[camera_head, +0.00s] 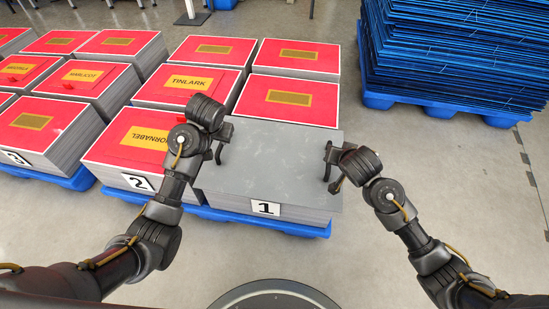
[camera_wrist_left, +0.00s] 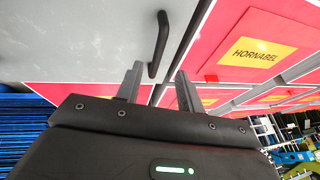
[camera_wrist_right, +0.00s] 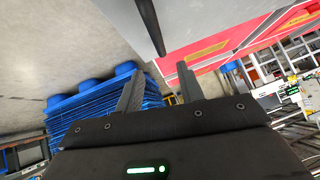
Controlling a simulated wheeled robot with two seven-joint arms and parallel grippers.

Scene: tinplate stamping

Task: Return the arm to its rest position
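My left gripper (camera_head: 225,133) is over the left edge of the grey sheet (camera_head: 275,160) on top of stack 1. In the left wrist view its fingers (camera_wrist_left: 158,88) are apart with nothing between them, and a black handle (camera_wrist_left: 159,42) stands on the sheet just beyond them. My right gripper (camera_head: 331,158) is near the sheet's right edge. In the right wrist view its fingers (camera_wrist_right: 160,90) are apart and empty, with a black handle (camera_wrist_right: 151,27) beyond them. Both arms are bent and reach forward over the stack.
Stack 1, with its number card (camera_head: 266,208), sits on a blue pallet (camera_head: 290,227). Red-topped stacks (camera_head: 130,150) stand to the left and behind. A tall pile of blue sheets (camera_head: 450,50) is at the back right. The grey floor (camera_head: 465,190) at right is clear.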

